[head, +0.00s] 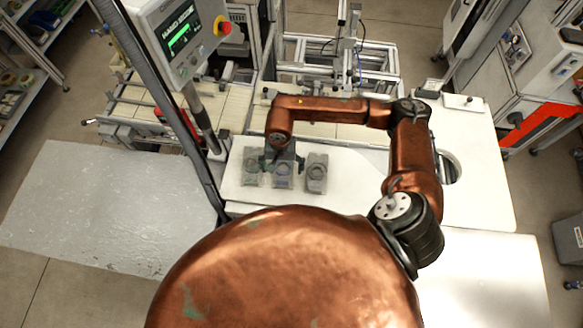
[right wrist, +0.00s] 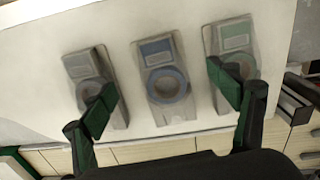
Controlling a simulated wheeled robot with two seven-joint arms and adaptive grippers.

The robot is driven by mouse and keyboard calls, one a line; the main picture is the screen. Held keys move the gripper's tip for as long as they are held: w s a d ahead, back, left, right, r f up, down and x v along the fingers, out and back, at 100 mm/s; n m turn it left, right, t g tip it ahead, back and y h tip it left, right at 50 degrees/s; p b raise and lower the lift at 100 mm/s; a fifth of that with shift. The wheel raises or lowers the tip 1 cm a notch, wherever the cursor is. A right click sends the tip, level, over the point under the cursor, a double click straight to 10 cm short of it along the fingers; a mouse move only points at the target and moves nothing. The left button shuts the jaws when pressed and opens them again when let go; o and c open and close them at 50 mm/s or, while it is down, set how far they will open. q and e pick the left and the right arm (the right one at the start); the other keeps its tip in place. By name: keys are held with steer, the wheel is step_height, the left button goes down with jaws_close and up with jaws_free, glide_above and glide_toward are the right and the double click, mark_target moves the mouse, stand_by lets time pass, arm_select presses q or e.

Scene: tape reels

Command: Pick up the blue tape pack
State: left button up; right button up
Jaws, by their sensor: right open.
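The blue tape pack (right wrist: 160,52) is a pale tray with a blue ring, in the middle of a row of three packs in the right wrist view. In the head view it shows (head: 283,177) on the white table, partly covered by my gripper. My right gripper (right wrist: 163,84) is open and empty, with its green fingers apart on either side of the blue pack in the picture. In the head view the right gripper (head: 283,163) is over the middle pack. Its exact height above the pack is hard to tell. My left gripper is not in view.
A grey tape pack (right wrist: 77,65) and a green tape pack (right wrist: 235,35) flank the blue one closely, and the fingers overlap both in the right wrist view. The white table (head: 235,190) is clear in front. A control panel (head: 180,40) on a post stands at the left.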

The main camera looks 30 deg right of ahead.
mark_target(283, 177)
steer(key=shift+s+f+p, duration=0.1)
steer(key=shift+f+p, duration=0.2)
steer(key=shift+f, duration=0.55)
step_height(283, 177, down, 4)
steer(key=shift+a+f+p, duration=0.1)
steer(key=shift+f+p, duration=0.05)
steer(key=shift+p, duration=1.1)
steer(key=shift+f, duration=0.5)
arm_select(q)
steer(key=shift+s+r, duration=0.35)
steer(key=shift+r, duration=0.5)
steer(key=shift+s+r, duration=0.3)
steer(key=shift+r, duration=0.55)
arm_select(e)
steer(key=c, duration=1.6)
